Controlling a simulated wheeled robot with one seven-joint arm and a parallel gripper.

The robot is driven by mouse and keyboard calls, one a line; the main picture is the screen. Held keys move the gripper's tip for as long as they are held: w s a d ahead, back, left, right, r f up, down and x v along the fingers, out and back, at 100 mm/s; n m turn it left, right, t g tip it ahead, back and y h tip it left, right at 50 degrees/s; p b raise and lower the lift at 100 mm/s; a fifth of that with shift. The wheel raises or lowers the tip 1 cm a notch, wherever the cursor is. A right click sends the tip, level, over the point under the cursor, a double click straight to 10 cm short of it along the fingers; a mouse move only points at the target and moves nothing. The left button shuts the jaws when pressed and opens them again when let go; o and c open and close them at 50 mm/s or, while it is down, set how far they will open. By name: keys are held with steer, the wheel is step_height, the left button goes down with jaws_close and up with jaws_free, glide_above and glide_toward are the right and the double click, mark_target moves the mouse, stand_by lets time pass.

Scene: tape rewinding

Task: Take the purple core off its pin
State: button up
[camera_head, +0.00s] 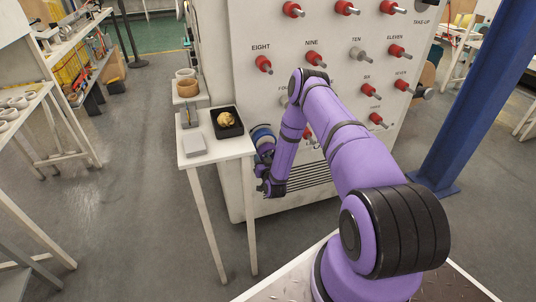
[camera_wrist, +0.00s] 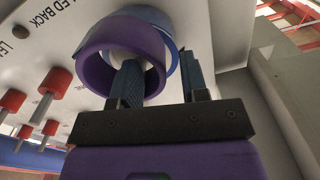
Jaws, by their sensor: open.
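The purple core (camera_wrist: 92,66) is a ring near the top of the wrist view, set against a blue ring (camera_wrist: 152,13) behind it. My gripper (camera_wrist: 162,60) is open. Its left finger reaches into the core's opening and its right finger is outside the core on the right, so the core's right wall lies between them. I cannot tell whether either finger touches it. The pin itself is hidden. In the head view my gripper (camera_head: 266,172) is low at the left of the panel, beside the blue ring (camera_head: 261,132); the purple core cannot be made out there.
The white machine panel (camera_head: 250,92) carries several red-tipped pins, some also in the wrist view (camera_wrist: 60,82). A white side table (camera_head: 228,148) stands close to my gripper's left, bearing a black tray (camera_head: 238,130) and a grey block (camera_head: 194,144). A blue post (camera_head: 462,110) stands right.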

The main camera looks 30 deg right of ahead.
mark_target(260, 151)
steer(key=shift+x, duration=1.7)
jaws_close()
steer(key=shift+s, duration=0.1)
steer(key=shift+d+r, duration=0.1)
steer(key=shift+r, duration=0.65)
step_height(260, 151, up, 2)
steer(key=shift+r, duration=0.2)
steer(key=v, duration=1.8)
steer(key=shift+f, duration=0.15)
